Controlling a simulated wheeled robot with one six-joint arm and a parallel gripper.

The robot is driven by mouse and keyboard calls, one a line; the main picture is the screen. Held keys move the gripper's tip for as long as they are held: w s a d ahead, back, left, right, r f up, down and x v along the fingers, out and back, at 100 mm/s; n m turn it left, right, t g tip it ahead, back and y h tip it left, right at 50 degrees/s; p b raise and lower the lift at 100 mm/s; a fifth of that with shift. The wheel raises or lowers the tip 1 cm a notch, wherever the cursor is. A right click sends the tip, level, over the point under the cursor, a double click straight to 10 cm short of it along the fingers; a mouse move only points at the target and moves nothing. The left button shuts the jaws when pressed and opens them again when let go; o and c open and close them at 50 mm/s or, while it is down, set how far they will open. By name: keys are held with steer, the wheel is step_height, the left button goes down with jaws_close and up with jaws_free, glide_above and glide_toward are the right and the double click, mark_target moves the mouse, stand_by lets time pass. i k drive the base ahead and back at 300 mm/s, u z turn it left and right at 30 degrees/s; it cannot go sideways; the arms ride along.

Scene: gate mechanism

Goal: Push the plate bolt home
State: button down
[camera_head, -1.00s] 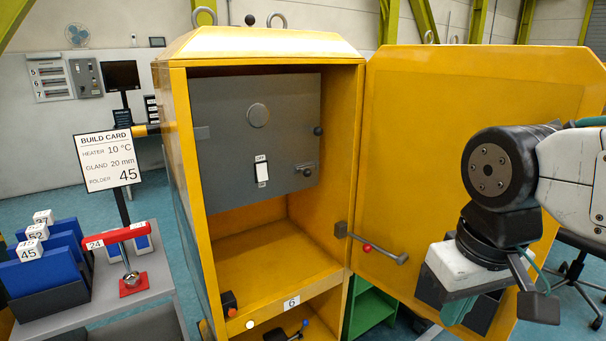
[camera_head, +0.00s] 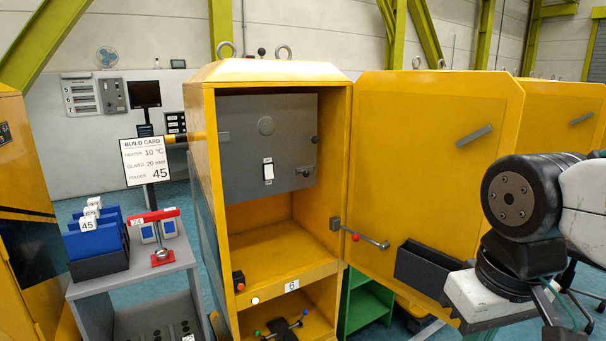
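The grey plate (camera_head: 240,170) stands upright inside the open yellow cabinet and carries a white switch and a round disc. A small bolt with a dark knob (camera_head: 305,171) sits at the plate's lower right, near the cabinet's right wall. Whether its tip is in the wall is too small to tell. Another dark knob (camera_head: 315,139) is at the plate's right edge. My gripper (camera_head: 553,322) is at the lower right, in front of the open door and well away from the plate. Its fingers are partly cut off by the picture's lower edge.
The open yellow door (camera_head: 420,130) stands to the right, with a red-knobbed lever (camera_head: 357,238) near its hinge side and a dark bin (camera_head: 425,268) low down. A grey side table (camera_head: 100,287) with blue folders stands left. A build card (camera_head: 150,160) rises behind it.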

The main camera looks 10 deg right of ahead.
mark_target(306, 173)
steer(key=u, duration=0.2)
steer(key=i, duration=1.15)
steer(key=z, duration=0.1)
